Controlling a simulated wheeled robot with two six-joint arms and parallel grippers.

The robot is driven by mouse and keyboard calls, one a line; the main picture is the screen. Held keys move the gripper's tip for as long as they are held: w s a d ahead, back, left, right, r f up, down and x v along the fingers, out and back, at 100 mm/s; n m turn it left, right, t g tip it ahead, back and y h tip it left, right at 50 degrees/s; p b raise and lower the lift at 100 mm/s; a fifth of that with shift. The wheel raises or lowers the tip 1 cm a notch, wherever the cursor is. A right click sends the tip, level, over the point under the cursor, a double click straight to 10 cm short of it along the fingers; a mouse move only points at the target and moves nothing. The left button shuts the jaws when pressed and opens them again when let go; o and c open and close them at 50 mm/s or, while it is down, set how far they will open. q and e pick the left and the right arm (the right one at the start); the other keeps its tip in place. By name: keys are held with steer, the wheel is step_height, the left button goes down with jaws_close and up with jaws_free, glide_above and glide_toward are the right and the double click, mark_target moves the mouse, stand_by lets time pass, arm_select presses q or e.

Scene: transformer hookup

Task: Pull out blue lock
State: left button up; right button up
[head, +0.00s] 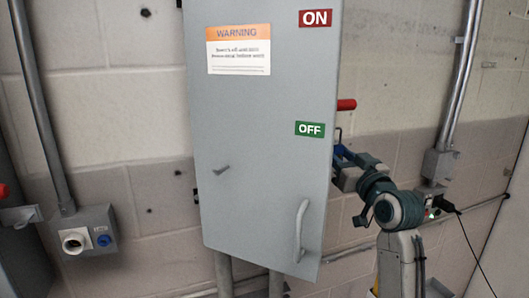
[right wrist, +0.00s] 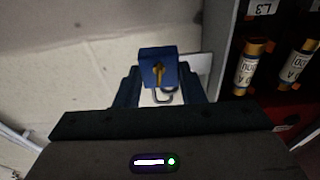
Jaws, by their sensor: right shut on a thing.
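The blue lock (right wrist: 158,66) shows in the right wrist view, between the fingers of my right gripper (right wrist: 158,88). Its brass keyhole part faces the camera and its metal shackle curves below. My right gripper is shut on it. I cannot tell whether the shackle is still through anything. In the head view my right gripper (head: 345,170) is at the right edge of the grey cabinet (head: 260,180), partly hidden by it, below a red switch handle (head: 346,104). My left gripper is not in view.
The cabinet front has a bent handle (head: 301,230), ON and OFF labels and a warning sign (head: 238,49). Fuses (right wrist: 247,67) stand in a box at the right of the wrist view. A conduit (head: 462,75) and a socket box (head: 88,235) are on the wall.

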steer(key=shift+w+d, duration=0.1)
stand_by(0.3)
steer(key=shift+w+d, duration=0.3)
steer(key=shift+d, duration=0.6)
steer(key=shift+w+d, duration=0.3)
steer(key=shift+d, duration=0.6)
steer(key=shift+s, duration=0.1)
steer(key=shift+r+p+v, duration=0.2)
steer(key=shift+v, duration=1)
steer(key=shift+r+p+v, duration=0.2)
steer(key=shift+r+v, duration=0.05)
steer(key=shift+v, duration=0.95)
